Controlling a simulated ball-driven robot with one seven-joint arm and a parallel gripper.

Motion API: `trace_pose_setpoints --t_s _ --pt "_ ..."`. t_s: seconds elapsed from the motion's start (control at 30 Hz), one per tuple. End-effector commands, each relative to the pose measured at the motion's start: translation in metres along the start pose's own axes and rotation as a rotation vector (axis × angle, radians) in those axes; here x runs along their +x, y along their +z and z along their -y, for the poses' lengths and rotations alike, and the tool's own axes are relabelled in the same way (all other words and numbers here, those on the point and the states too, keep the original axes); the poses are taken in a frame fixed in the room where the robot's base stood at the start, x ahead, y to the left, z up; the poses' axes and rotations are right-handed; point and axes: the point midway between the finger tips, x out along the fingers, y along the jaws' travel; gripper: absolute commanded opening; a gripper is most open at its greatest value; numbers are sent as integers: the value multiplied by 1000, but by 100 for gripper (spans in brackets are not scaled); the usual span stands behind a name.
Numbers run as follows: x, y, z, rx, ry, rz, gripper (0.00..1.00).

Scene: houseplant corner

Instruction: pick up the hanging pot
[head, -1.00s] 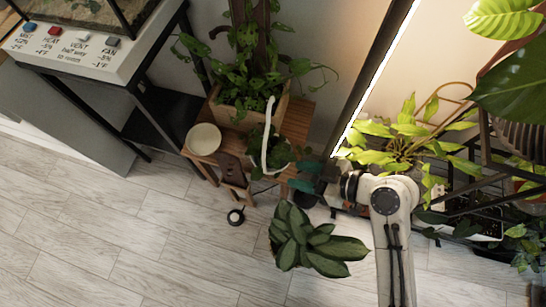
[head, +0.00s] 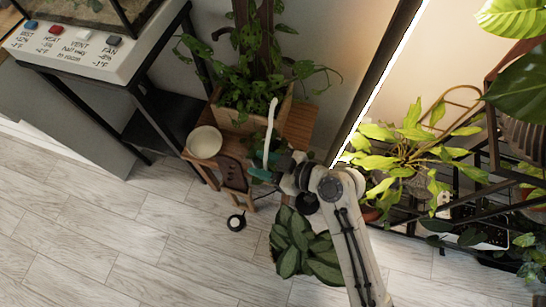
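The hanging pot (head: 270,132) stands on the right side of a small wooden table, in front of a larger planter. Its tall white hanger, hooked at the top, rises upright and is what shows most clearly. The pot's lower part and its foliage are largely hidden by my arm. My gripper (head: 262,173), with teal fingers, is at the lower part of the hanger, overlapping it in the picture. I cannot tell whether the fingers touch it or how far apart they are.
A pale round dish (head: 204,141) sits on the wooden table (head: 299,124) beside a wooden planter (head: 238,119). A broad-leaved plant (head: 300,245) stands on the floor below my arm. A black shelf of plants is at right. Floor at lower left is clear.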

Motion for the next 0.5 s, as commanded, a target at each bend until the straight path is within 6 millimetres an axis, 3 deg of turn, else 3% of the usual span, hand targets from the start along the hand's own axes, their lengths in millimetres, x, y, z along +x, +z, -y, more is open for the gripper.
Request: trace_pose_setpoints --t_s 0.1,0.37,0.5 --pt "10 0 0 -1 0 1 40" --pt "11 0 0 -1 0 1 39" --pt "11 0 0 -1 0 1 26"
